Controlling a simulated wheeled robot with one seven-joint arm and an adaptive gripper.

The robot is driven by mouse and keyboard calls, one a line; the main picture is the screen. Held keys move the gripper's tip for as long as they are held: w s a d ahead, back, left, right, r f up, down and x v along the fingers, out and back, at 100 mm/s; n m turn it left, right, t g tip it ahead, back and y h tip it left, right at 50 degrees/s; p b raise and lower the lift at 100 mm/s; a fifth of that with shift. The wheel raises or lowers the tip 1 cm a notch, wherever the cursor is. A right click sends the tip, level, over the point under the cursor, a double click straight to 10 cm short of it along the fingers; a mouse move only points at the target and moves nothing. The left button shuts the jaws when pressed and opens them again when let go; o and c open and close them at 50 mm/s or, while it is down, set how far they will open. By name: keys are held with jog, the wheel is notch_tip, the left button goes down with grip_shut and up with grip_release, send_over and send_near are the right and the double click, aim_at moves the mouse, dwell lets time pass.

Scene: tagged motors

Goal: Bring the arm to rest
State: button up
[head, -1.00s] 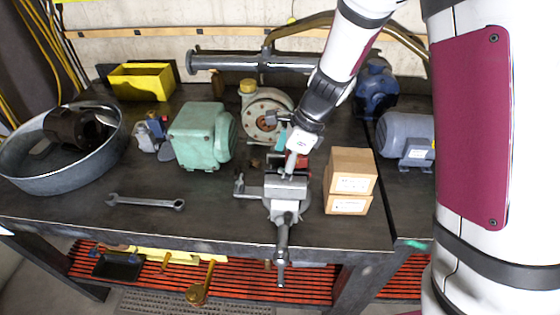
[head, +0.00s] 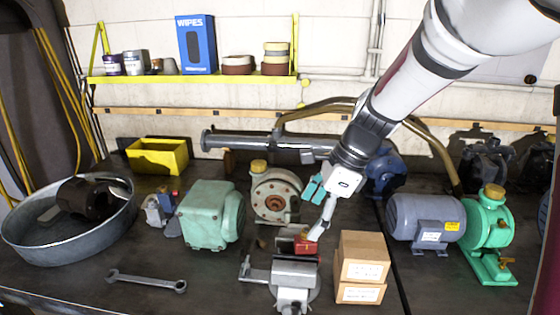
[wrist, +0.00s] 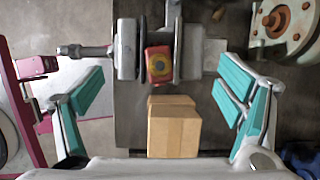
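My gripper (head: 314,212) is open and empty, with teal pads on its fingers. In the wrist view its fingers (wrist: 161,88) are wide apart with nothing between the pads. It hangs above and behind the grey bench vise (head: 288,277), clear of it in the wrist view. A small red block (head: 306,245) with a yellow face sits between the vise jaws; it also shows in the wrist view (wrist: 158,64). My arm reaches in from the upper right.
Two stacked cardboard boxes (head: 362,258) stand right of the vise. A green motor (head: 207,215), cream pump (head: 276,196), grey motor (head: 425,218) and green pump (head: 488,236) share the bench. A wrench (head: 147,282) lies front left. A yellow shelf (head: 190,78) is on the wall.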

jog(key=s+d+r+n+t+h, duration=0.1)
jog(key=s+d+r+n, duration=0.1)
jog(key=s+n, duration=0.4)
jog(key=s+d+r+n+t+h, duration=0.2)
jog(key=s+d+r+n, duration=0.1)
jog(key=s+r+n, duration=0.2)
jog(key=s+d+r+n+t+h, duration=0.1)
jog(key=s+d+r+n, duration=0.2)
jog(key=s+n, duration=0.5)
jog(key=shift+s+r+n+t, duration=0.3)
jog(key=shift+s+r+n, duration=0.15)
jog(key=shift+s, duration=0.35)
